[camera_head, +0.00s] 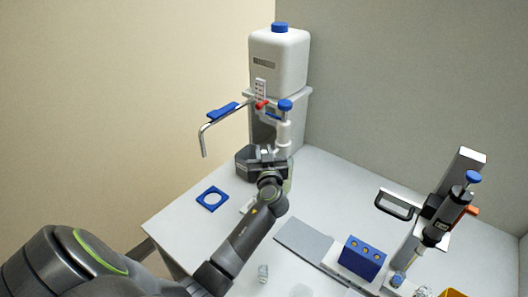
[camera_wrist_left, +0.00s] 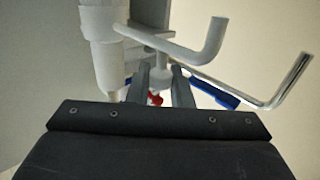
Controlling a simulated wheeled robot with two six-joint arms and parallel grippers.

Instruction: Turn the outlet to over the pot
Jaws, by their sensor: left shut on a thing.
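A white dispenser (camera_head: 284,132) with a blue cap stands in front of a large white container. Its white, bent outlet tube (camera_wrist_left: 205,48) shows in the left wrist view; in the head view it is hidden around my gripper. My left gripper (camera_head: 267,152) is at the dispenser's front. Its two fingers (camera_wrist_left: 162,86) stand close by the outlet in the wrist view and are shut on a pale part there; the contact itself is not clear. I cannot make out a pot for sure. A small clear vessel (camera_head: 263,273) stands near the front of the table. My right gripper is out of view.
The white container (camera_head: 279,62) has a red tap (camera_head: 262,104) and a thin metal spout (camera_head: 204,142) with a blue lever (camera_head: 222,112) reaching left. A blue rack (camera_head: 362,258) and a pipette stand (camera_head: 458,180) are at right.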

